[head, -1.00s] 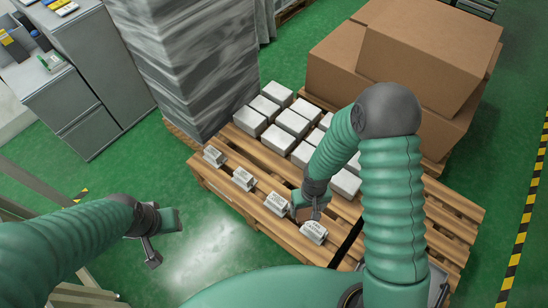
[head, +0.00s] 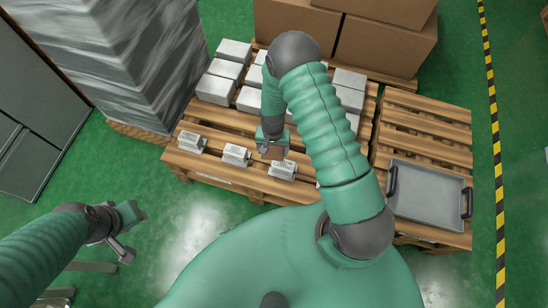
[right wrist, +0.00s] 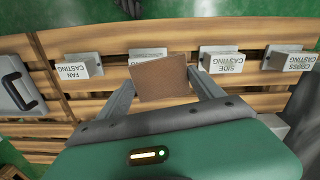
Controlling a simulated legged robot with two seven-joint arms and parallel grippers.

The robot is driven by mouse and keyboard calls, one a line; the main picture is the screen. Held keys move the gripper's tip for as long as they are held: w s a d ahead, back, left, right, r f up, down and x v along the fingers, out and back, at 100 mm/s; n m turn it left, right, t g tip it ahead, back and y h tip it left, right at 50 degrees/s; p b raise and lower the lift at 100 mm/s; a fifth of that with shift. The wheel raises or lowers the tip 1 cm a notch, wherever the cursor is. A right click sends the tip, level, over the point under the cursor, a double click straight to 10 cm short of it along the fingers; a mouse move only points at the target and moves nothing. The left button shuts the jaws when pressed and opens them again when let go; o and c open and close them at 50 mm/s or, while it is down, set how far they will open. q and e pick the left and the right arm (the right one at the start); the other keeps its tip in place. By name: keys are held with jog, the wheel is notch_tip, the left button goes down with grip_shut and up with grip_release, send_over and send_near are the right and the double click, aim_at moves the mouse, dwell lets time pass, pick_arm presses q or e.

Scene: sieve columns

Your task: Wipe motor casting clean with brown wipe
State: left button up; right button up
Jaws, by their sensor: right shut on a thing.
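My right gripper (head: 271,150) is shut on the brown wipe (right wrist: 158,82), a flat square held between its fingers in the right wrist view. The wipe hangs by a small light-grey casting (right wrist: 148,54) whose label it partly covers, so I cannot read its first word. In the head view this casting (head: 283,170) is just below the gripper; contact cannot be told. Beside it in the wrist view are the fan casting (right wrist: 82,66), side casting (right wrist: 222,62) and cross casting (right wrist: 289,60). My left gripper (head: 125,232) is over the floor at left, its jaw gap unclear.
The castings stand along the front of a wooden pallet (head: 215,175), with rows of grey-white blocks (head: 216,88) behind. A grey tray (head: 428,195) lies on the pallet at right. Cardboard boxes (head: 385,45) and a wrapped stack (head: 130,60) stand behind.

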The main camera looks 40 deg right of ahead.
aim_at(279, 152)
jog(key=d+f, duration=0.1)
jog(key=f, duration=0.1)
jog(key=d+f+m+b, duration=0.1)
jog(key=f, duration=0.1)
jog(key=d+f+m+b, duration=0.1)
jog(key=f, duration=0.1)
jog(key=shift+w+d+f, duration=0.15)
jog(key=shift+w+f, duration=0.05)
jog(key=shift+w, duration=0.15)
jog(key=shift+d+f+b, duration=0.15)
jog(key=shift+f+b, duration=0.2)
jog(key=shift+f, duration=0.15)
jog(key=f+b, duration=0.2)
jog(key=a+f+b, duration=0.1)
jog(key=shift+f+b, duration=0.4)
jog(key=shift+f, duration=0.35)
jog(key=shift+d+f+b, duration=0.15)
jog(key=shift+d+b, duration=0.05)
jog(key=shift+b, duration=0.1)
jog(key=shift+d, duration=0.1)
pick_arm(q)
notch_tip(279, 152, down, 8)
jog(key=d, duration=0.1)
jog(key=shift+s+f, duration=0.2)
pick_arm(e)
jog(key=shift+a, duration=0.2)
